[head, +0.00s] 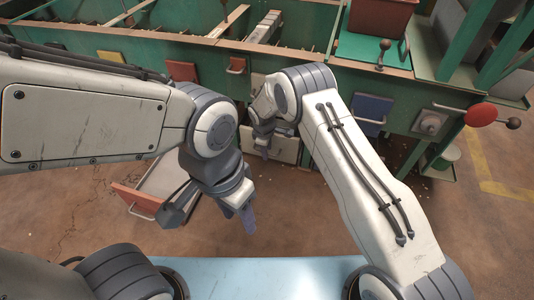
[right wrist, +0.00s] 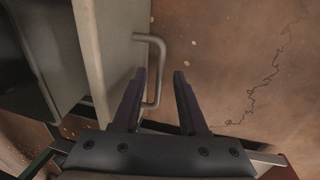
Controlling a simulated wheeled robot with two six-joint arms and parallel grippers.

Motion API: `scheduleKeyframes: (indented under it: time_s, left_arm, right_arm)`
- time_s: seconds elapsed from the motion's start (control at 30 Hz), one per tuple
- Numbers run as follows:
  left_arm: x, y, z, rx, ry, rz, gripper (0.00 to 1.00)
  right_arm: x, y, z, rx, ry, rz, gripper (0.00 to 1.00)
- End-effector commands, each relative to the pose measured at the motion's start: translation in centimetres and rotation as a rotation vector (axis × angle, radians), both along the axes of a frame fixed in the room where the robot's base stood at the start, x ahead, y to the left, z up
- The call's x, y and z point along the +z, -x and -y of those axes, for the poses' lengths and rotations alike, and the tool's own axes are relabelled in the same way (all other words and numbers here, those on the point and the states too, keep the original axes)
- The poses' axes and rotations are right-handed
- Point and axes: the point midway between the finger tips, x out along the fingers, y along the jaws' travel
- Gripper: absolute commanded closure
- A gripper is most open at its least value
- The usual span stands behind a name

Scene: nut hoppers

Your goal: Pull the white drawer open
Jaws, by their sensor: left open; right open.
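The white drawer (head: 286,150) is low in the front of the green machine in the head view, partly hidden by my right gripper (head: 262,148). In the right wrist view its pale front (right wrist: 103,50) stands at the left, with a grey bar handle (right wrist: 160,65) sticking out. My right gripper (right wrist: 160,73) is open, and the lower part of the handle shows between its two fingers; I cannot tell whether they touch. My left gripper (head: 246,212) is open and empty, pointing down over the floor, apart from the white drawer.
A red-fronted drawer (head: 134,199) stands pulled out at the left. Orange (head: 183,71), brown (head: 236,65) and blue (head: 372,108) panels sit on the green machine (head: 210,57). Brown floor (head: 300,215) is open in front.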

Motion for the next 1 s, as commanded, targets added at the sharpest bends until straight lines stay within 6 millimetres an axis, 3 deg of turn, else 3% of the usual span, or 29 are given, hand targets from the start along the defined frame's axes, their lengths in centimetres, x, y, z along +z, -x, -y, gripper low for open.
scheduleKeyframes:
  time_s: [0.17, 0.3, 1.0]
  left_arm:
    - [0.08, 0.0, 0.01, 0.0, 0.0, 0.0, 0.5]
    - [0.08, -0.01, 0.01, 0.0, 0.0, 0.0, 0.5]
    - [0.08, -0.01, 0.01, 0.0, 0.0, 0.0, 0.5]
  right_arm:
    - [0.08, -0.01, 0.0, 0.0, 0.0, 0.0, 0.58]
    - [0.08, 0.01, 0.0, 0.0, 0.0, 0.0, 1.0]
    - [0.08, 0.01, 0.02, -0.001, 0.0, 0.0, 1.0]
